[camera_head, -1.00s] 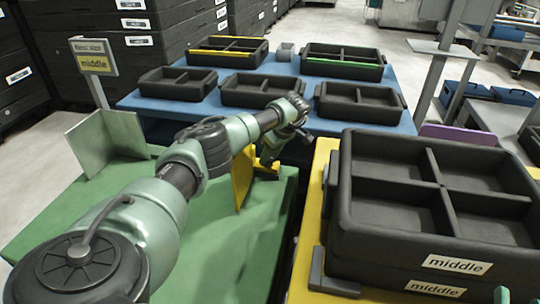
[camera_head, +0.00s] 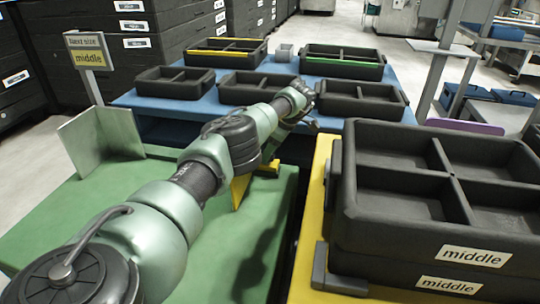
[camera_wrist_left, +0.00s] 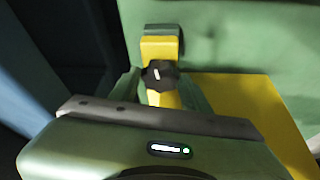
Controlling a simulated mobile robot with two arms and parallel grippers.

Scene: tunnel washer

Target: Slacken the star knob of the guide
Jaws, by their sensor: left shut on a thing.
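The guide is a yellow angled plate (camera_head: 240,188) at the far right edge of the green table (camera_head: 150,232). In the left wrist view it is a yellow plate (camera_wrist_left: 258,105) with a yellow arm (camera_wrist_left: 160,47) against the green surface. The black star knob (camera_wrist_left: 160,75) sits on that arm, with a white mark on its face. My left gripper (camera_wrist_left: 160,92) reaches it with one finger on each side and is shut on it. In the head view my left wrist hides the knob and most of the gripper (camera_head: 296,122).
A grey angled plate (camera_head: 105,140) stands at the green table's left. Black trays (camera_head: 365,103) stand on the blue table behind. Stacked black crates (camera_head: 350,185) labelled "middle" fill the yellow stand (camera_head: 308,225) at right. A dark gap separates the green table and yellow stand.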

